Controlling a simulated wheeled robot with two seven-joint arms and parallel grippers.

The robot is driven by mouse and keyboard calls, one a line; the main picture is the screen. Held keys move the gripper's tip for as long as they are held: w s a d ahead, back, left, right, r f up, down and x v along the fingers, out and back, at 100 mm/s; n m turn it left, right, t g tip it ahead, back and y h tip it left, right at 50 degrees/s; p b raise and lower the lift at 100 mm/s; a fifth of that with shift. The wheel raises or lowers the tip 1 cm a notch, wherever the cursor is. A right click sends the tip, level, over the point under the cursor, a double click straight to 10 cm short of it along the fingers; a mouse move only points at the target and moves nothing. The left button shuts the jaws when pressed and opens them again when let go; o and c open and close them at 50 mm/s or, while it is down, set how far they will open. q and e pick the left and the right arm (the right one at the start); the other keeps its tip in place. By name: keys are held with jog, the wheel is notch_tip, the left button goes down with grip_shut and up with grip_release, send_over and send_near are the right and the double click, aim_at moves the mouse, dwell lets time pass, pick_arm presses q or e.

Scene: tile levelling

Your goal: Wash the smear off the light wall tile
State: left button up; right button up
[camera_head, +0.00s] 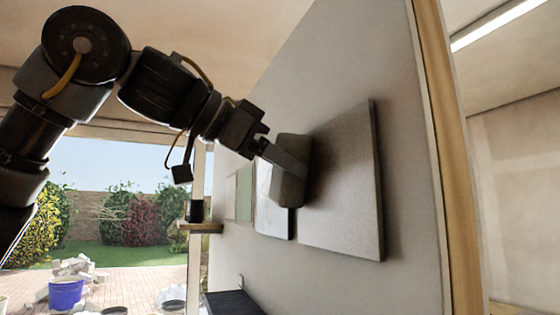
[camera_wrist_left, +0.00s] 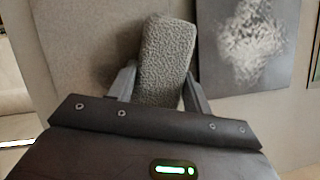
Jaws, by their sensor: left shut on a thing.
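My left gripper (camera_head: 278,158) is shut on a grey, rough-faced sponge block (camera_head: 293,184), which also shows between the fingers in the left wrist view (camera_wrist_left: 166,62). The sponge overlaps the left part of a large, plain light grey-brown tile (camera_head: 350,185) on the wall. That tile fills the area behind the sponge in the left wrist view (camera_wrist_left: 88,40). I cannot tell whether the sponge touches it. No smear shows on its visible part. A darker tile (camera_wrist_left: 225,80) to the right in the wrist view carries a whitish smear (camera_wrist_left: 250,35). My right gripper is not in view.
The upright grey wall panel (camera_head: 340,60) ends at a wooden edge post (camera_head: 440,150) on the right. A greenish tile (camera_head: 244,192) hangs farther along. A small wooden shelf (camera_head: 200,227) holds a dark cup (camera_head: 197,211). A blue bucket (camera_head: 66,293) stands outside.

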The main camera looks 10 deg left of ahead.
pick_arm(q)
jog(key=shift+s+d+f+b, duration=0.1)
jog(key=shift+s+d+b, duration=0.2)
jog(key=shift+s+b, duration=0.05)
jog(key=shift+s+d+b, duration=0.3)
jog(key=shift+s+d, duration=0.15)
jog(key=shift+s, duration=0.2)
jog(key=shift+s+d, duration=0.25)
jog(key=shift+s, duration=0.15)
jog(key=shift+s+d, duration=0.1)
jog(key=shift+s, duration=0.05)
jog(key=shift+s+d+b, duration=0.3)
jog(key=shift+s+b, duration=0.2)
jog(key=shift+s+d, duration=0.5)
jog(key=shift+s, duration=0.2)
